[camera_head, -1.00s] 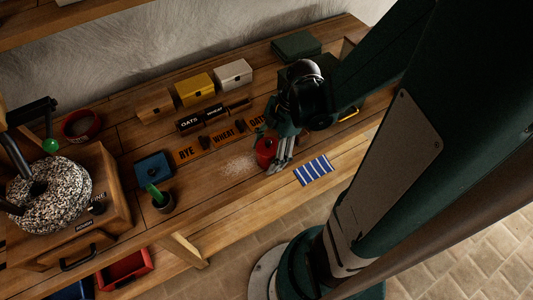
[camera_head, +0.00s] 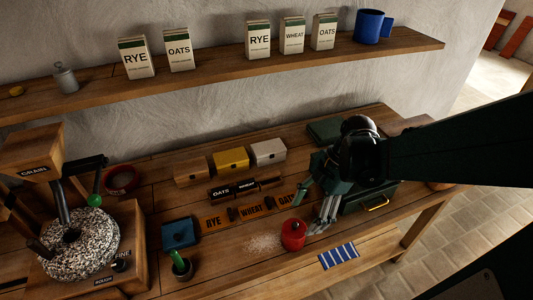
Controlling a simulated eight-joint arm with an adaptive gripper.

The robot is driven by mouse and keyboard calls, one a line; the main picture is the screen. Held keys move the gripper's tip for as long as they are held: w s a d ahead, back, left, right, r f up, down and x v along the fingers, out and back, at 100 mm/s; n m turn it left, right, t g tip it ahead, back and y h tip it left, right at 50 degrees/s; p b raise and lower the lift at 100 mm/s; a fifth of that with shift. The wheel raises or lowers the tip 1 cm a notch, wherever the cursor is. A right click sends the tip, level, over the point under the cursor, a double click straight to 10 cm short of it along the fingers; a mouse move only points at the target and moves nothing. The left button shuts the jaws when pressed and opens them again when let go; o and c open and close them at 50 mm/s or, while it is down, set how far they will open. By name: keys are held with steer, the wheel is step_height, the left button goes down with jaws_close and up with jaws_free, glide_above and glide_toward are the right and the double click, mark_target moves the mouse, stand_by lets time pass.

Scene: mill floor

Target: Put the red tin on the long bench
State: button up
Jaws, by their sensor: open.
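The red tin (camera_head: 293,236) stands upright on the long wooden bench (camera_head: 215,258), near its front edge. A pale scatter of grain or flour lies just left of it. My gripper (camera_head: 308,216) is open, just to the right of and behind the tin, with its fingers pointing down. One green finger and the silvery fingers show. The tin is in plain view and not between the fingers; I cannot tell whether a finger touches it.
Behind the tin lie orange RYE, WHEAT and OATS labels (camera_head: 251,211) and small boxes (camera_head: 231,160). A green case (camera_head: 372,200) is right of my gripper. A blue striped cloth (camera_head: 338,257) lies in front. A stone mill (camera_head: 82,245) stands left; a loaded shelf (camera_head: 215,72) hangs above.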

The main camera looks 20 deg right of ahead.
steer(key=shift+d+r, duration=0.1)
steer(key=shift+r, duration=0.25)
stand_by(0.6)
steer(key=r+m, duration=0.1)
steer(key=m, duration=0.1)
steer(key=a+r+m+t+h, duration=0.1)
steer(key=shift+w+a+m, duration=0.3)
steer(key=shift+w+m, duration=0.1)
steer(key=w+a+r+m+t+h, duration=0.1)
steer(key=a+r+m+t+h, duration=0.2)
steer(key=a+r+m+t, duration=0.3)
steer(key=shift+w+a+r+m+t, duration=0.15)
steer(key=shift+w+r+m+t, duration=0.2)
steer(key=shift+r+m, duration=3.15)
step_height(320, 180, down, 2)
steer(key=shift+f+m, duration=0.1)
steer(key=shift+m, duration=0.8)
